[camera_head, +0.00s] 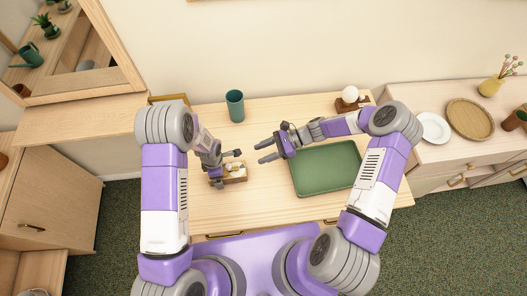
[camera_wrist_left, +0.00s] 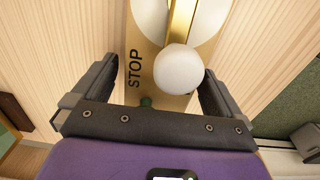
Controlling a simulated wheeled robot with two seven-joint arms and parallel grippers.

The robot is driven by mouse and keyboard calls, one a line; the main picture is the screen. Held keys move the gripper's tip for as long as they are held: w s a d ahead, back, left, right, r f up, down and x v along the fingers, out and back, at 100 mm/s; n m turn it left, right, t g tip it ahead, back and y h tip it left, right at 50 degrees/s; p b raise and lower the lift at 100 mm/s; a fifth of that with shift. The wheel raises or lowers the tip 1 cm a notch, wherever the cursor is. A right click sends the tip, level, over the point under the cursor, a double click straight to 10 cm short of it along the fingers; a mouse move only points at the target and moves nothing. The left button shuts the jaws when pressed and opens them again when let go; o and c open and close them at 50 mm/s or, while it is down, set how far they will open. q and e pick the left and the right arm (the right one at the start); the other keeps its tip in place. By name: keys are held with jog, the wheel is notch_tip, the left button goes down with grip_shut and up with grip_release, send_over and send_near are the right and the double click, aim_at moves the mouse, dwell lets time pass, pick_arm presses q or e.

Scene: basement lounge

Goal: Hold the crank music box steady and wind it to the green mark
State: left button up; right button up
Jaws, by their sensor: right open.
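The crank music box (camera_head: 240,178) is a small wooden box on the table's left part. In the left wrist view its wooden top (camera_wrist_left: 135,45) carries the word STOP, a gold crank arm (camera_wrist_left: 182,25) over a white disc, a round white knob (camera_wrist_left: 179,69) and a small green spot (camera_wrist_left: 147,102). My left gripper (camera_head: 226,168) is over the box, its fingers apart on either side; in the wrist view (camera_wrist_left: 160,78) a sliver of table shows beside the box, so it looks ungripped. My right gripper (camera_head: 264,151) is open and empty, right of and behind the box.
A green tray (camera_head: 327,190) lies on the table right of the box. A teal cup (camera_head: 235,106) stands behind it. A white ball on a wooden base (camera_head: 350,95) is at the back right. A side cabinet holds a white plate (camera_head: 434,128) and a woven round tray (camera_head: 470,119).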

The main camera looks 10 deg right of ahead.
pick_arm(q)
notch_tip(320, 180, up, 12)
dwell(0.6)
